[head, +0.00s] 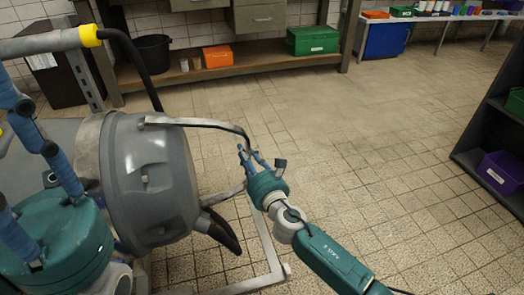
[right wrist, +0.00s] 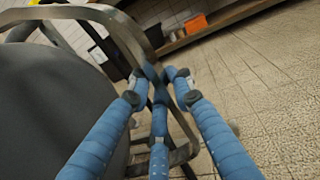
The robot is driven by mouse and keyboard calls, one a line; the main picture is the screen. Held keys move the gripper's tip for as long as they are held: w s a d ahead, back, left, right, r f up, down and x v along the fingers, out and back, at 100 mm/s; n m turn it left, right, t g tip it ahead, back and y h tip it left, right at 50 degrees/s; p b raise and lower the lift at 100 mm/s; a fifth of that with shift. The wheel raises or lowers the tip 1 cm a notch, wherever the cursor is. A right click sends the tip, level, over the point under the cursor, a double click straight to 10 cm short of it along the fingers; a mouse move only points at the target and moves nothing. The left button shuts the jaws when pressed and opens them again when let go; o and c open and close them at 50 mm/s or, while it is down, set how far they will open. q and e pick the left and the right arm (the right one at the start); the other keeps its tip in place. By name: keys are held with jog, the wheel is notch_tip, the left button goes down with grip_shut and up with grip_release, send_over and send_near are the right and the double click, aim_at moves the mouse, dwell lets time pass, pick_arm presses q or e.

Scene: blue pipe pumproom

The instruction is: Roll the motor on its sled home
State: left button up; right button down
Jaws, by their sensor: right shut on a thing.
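The motor (head: 150,180) is a large grey ribbed drum at the left of the head view; its dark side fills the left of the right wrist view (right wrist: 45,105). The sled (head: 268,236) shows as a grey metal frame low on the floor at its right. A curved flat metal bar (head: 195,122) runs from the motor's top toward my right gripper (head: 249,156), which is shut on it; the bar also shows in the right wrist view (right wrist: 85,13). My left gripper (head: 28,125) shows blue fingers at the left edge; its tips and grasp are unclear.
A yellow-collared grey bar (head: 50,43) with a black hose crosses the upper left. A bench at the back holds an orange box (head: 218,56) and a green box (head: 313,40). A dark shelf with a purple bin (head: 502,172) stands right. Tiled floor between is clear.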

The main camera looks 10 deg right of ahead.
jog(key=shift+n+y, duration=0.3)
jog(key=shift+y, duration=0.4)
jog(key=a, duration=0.5)
jog(key=s+a, duration=0.1)
jog(key=a, duration=0.9)
jog(key=shift+s+a+r, duration=0.15)
jog(key=shift+a, duration=0.25)
jog(key=c, duration=1.7)
grip_release()
jog(key=shift+o, duration=0.2)
jog(key=shift+d, duration=0.25)
jog(key=v, duration=1.2)
jog(key=shift+a, duration=0.1)
